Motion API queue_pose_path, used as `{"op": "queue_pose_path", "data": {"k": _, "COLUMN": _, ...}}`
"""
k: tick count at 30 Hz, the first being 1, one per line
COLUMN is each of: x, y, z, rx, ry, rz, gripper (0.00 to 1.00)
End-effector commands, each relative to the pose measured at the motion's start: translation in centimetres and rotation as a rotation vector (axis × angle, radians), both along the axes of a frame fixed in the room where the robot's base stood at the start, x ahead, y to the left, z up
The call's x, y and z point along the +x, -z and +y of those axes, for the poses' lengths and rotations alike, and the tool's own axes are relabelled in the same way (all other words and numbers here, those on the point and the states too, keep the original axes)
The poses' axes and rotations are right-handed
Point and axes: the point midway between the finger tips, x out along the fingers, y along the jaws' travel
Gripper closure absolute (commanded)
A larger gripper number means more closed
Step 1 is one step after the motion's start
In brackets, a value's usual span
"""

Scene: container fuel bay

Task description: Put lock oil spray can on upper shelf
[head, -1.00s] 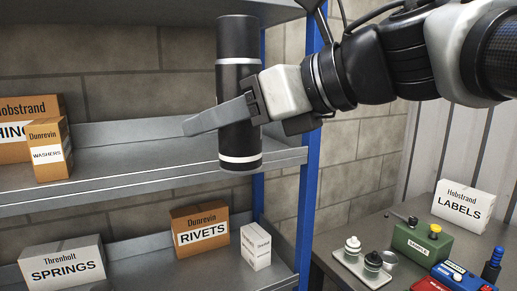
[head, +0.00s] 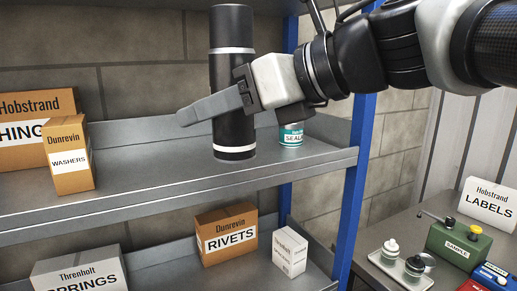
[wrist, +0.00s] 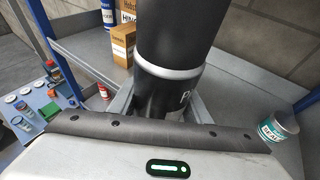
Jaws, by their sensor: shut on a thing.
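A tall black can with white bands (head: 232,28), which I take for the lock oil spray can, stands upright in my gripper (head: 212,106). The can's foot appears over the upper shelf (head: 160,172), behind the front edge. I cannot tell whether it touches the board. A teal-and-white tin (head: 291,136) stands on this shelf to the can's right, partly behind my gripper.
A washers box (head: 69,160) and a larger box (head: 30,105) stand on the upper shelf at left. The board between them and the can is clear. A blue post (head: 358,170) bounds the shelf at right.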

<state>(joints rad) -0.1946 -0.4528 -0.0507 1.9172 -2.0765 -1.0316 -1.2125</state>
Motion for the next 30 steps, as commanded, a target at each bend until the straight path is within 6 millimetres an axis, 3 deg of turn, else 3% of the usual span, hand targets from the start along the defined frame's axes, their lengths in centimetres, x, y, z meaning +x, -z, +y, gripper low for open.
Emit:
{"op": "queue_pose_path", "data": {"k": 24, "x": 16.0, "y": -0.2, "z": 9.9, "rx": 0.001, "ry": -0.001, "rz": 0.0, "gripper": 0.93}}
{"op": "queue_pose_path", "data": {"k": 26, "x": 16.8, "y": -0.2, "z": 10.4, "rx": 0.002, "ry": -0.001, "rz": -0.001, "gripper": 0.93}}
{"op": "queue_pose_path", "data": {"k": 27, "x": 16.6, "y": 1.1, "z": 10.2, "rx": 0.001, "ry": -0.001, "rz": 0.001, "gripper": 0.93}}
{"op": "queue_pose_path", "data": {"k": 30, "x": 16.5, "y": 2.3, "z": 10.2, "rx": 0.001, "ry": -0.001, "rz": 0.001, "gripper": 0.93}}
